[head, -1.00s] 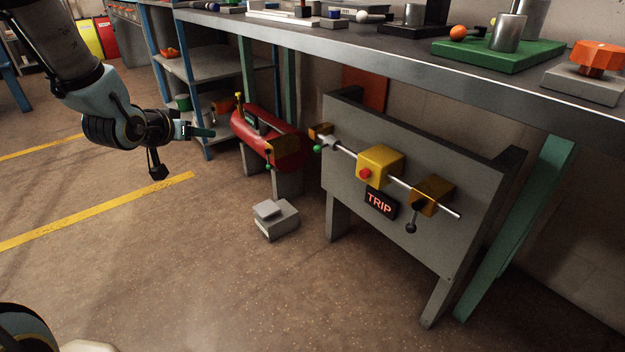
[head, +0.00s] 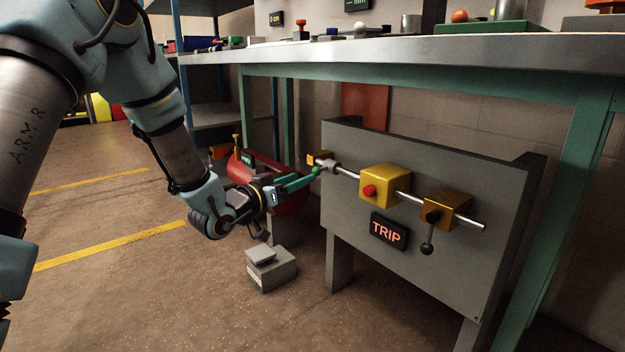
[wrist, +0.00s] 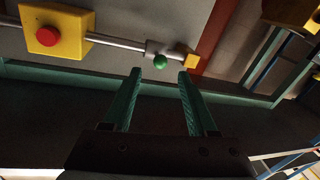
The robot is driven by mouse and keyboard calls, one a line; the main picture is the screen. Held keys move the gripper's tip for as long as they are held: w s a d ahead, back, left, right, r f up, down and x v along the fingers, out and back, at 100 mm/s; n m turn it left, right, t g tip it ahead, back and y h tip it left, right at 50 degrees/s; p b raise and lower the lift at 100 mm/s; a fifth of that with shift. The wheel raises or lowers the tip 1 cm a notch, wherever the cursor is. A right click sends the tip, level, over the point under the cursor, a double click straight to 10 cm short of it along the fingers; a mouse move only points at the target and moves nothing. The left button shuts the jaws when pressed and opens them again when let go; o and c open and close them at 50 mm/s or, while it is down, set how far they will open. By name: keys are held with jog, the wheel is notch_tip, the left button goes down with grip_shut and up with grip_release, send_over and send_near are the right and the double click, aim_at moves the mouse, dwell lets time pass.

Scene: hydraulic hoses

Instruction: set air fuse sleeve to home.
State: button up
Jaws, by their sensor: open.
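The air fuse is a grey panel (head: 400,220) with a metal rod running across its front. A small grey sleeve (head: 330,166) sits on the rod near its left end, beside a brass end block (head: 317,157), and carries a green ball knob (head: 317,171). My gripper (head: 310,178) is open, its green fingers reaching toward the knob from the left. In the wrist view the knob (wrist: 160,62) lies just beyond and between the fingertips (wrist: 158,72), and the sleeve (wrist: 156,47) is above it. I cannot tell whether a finger touches the knob.
A yellow block (head: 385,185) with a red button and a brass block (head: 446,208) with a black lever also sit along the rod. A display (head: 389,232) reads TRIP. A red tank (head: 290,200) is behind my gripper. A grey pedal-like box (head: 270,268) stands on the floor. The workbench (head: 400,50) is overhead.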

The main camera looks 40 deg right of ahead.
aim_at(313, 172)
jog(key=d, duration=0.3)
jog(key=d+b, duration=0.1)
jog(key=d, duration=0.1)
jog(key=shift+w+d, duration=0.35)
jog(key=shift+w, duration=0.05)
grip_shut()
dwell(1.1)
